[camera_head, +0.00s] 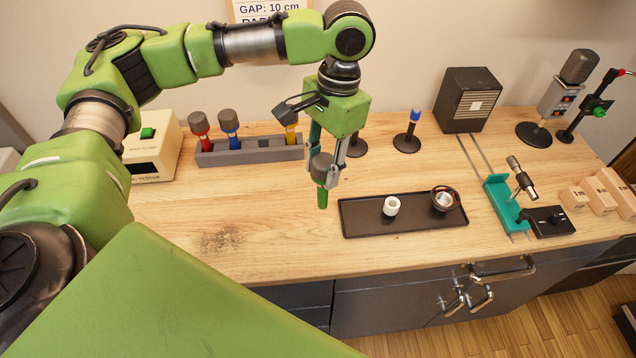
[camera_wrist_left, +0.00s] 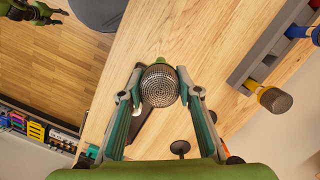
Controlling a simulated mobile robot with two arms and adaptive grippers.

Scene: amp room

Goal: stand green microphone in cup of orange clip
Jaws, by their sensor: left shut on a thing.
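My left gripper (camera_head: 330,172) is shut on the green microphone (camera_head: 322,197) and holds it above the table. The microphone hangs roughly upright, grey mesh head up and green handle down. In the left wrist view its round mesh head (camera_wrist_left: 160,86) sits between the fingertips of my left gripper (camera_wrist_left: 160,98). Behind the gripper a dark round stand base (camera_head: 357,147) shows on the table; its upper part is hidden. A small green and black part at the top left of the wrist view may be my right arm.
A grey rack (camera_head: 250,151) holds red, blue and yellow microphones. A stand with a blue clip (camera_head: 407,138) is right of the gripper. The front left table is clear.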

